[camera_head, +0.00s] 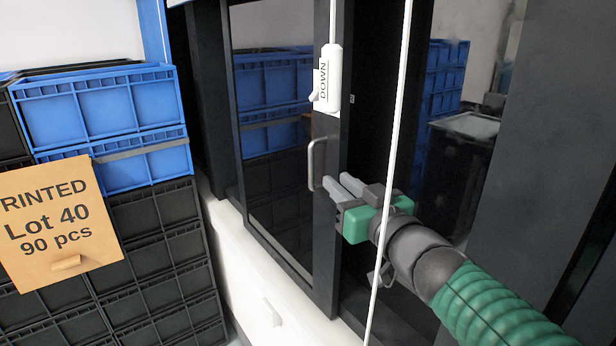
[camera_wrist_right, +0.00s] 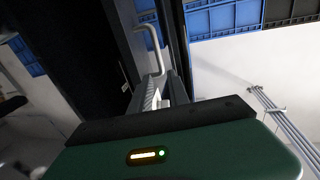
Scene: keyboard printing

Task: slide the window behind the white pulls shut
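The window (camera_head: 285,130) is a dark glass panel in a black frame, with a grey bar handle (camera_head: 312,165) on its right stile. A white pull (camera_head: 328,85) marked DOWN hangs in front of that frame. A second white cord (camera_head: 401,80) runs down to its right and crosses in front of my right gripper (camera_head: 338,184). The gripper's two grey fingers are a little apart, with nothing seen between them, just right of the handle. In the right wrist view the handle (camera_wrist_right: 152,42) stands beyond the fingertips (camera_wrist_right: 163,84). My left gripper is out of view.
Blue crates (camera_head: 100,105) stand on black crates (camera_head: 160,235) at the left. A tan card (camera_head: 60,222) reading Lot 40, 90 pcs is in front of them. A white ledge (camera_head: 245,275) lies below the window. Dark glass at the right shows crates, perhaps reflected.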

